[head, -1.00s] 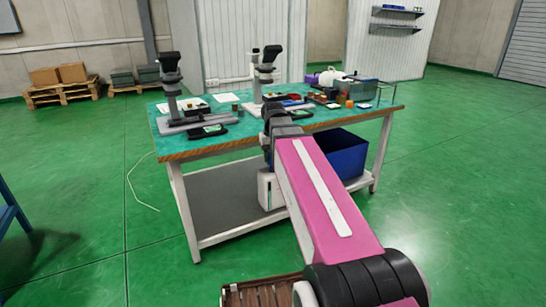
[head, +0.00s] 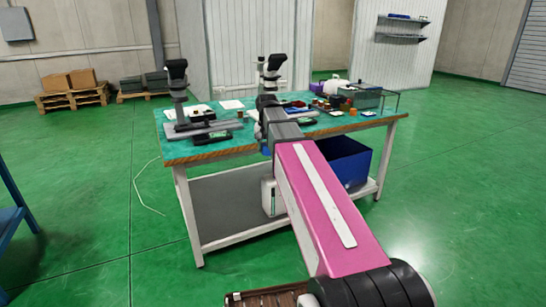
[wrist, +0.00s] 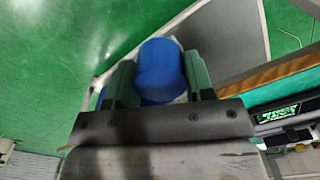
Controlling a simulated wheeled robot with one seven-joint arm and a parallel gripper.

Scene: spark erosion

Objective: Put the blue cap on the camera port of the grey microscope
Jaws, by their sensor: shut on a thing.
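My gripper (wrist: 153,82) is shut on the blue cap (wrist: 161,68), which sits between the two fingers in the wrist view. In the head view my arm reaches to the table's front edge, and a small patch of blue shows under its end. A dark grey microscope (head: 179,96) stands at the table's left. A second microscope (head: 270,72), with a dark head and a pale post, stands further right, its lower part hidden behind my arm. I cannot tell the camera port on either. In the wrist view the cap is apart from the table edge.
The table (head: 215,150) has a green top and a lower shelf. A blue bin (head: 347,158) stands on that shelf. Small jars, boxes and a wire basket (head: 372,98) crowd the table's right side. A device with a screen (wrist: 290,113) lies near the edge.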

